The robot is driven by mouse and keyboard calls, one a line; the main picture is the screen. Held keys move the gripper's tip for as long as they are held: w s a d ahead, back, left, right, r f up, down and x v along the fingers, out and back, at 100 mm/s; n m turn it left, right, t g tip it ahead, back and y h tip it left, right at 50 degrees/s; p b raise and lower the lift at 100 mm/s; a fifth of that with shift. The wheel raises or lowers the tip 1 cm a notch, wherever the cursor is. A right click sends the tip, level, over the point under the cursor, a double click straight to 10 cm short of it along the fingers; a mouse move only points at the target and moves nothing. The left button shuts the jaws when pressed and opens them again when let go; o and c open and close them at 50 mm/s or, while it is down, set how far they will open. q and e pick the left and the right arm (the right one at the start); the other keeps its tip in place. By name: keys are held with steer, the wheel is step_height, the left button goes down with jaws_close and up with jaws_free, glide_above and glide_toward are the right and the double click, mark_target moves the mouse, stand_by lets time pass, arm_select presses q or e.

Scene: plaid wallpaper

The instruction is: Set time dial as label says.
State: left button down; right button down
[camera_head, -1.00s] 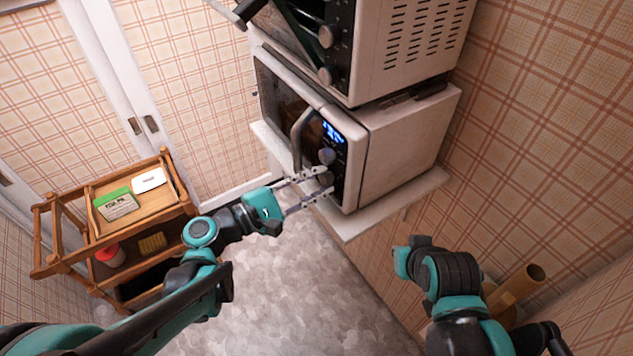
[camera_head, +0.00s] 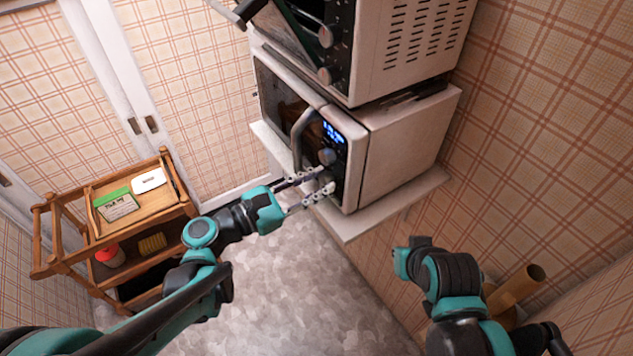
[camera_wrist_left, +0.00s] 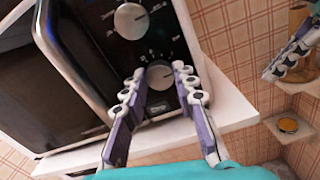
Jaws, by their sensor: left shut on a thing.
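The white microwave (camera_head: 400,145) stands on a wall shelf, with a lit blue display (camera_head: 333,132) on its black panel. An upper dial (camera_head: 327,157) and a lower dial (camera_head: 328,187) sit below the display. In the left wrist view, the upper dial (camera_wrist_left: 131,20) is free and the lower dial (camera_wrist_left: 160,75) lies between my left fingertips, ringed by small white marks. My left gripper (camera_head: 318,181) is shut on the lower dial. My right gripper's fingers (camera_wrist_left: 292,60) show partly at the right edge of the left wrist view; their opening is unclear.
A second oven (camera_head: 400,45) stands above the microwave. The microwave's curved door handle (camera_head: 299,135) is close to my left fingers. A wooden cart (camera_head: 165,205) at left carries a green-and-white card (camera_head: 117,204), its text unreadable, and a white box (camera_head: 149,180). The floor between is clear.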

arm_select(q)
steer(key=shift+f, duration=0.1)
stand_by(0.4)
steer(key=c, duration=1.2)
jaws_free()
steer(key=shift+a, duration=0.1)
steer(key=v, duration=1.2)
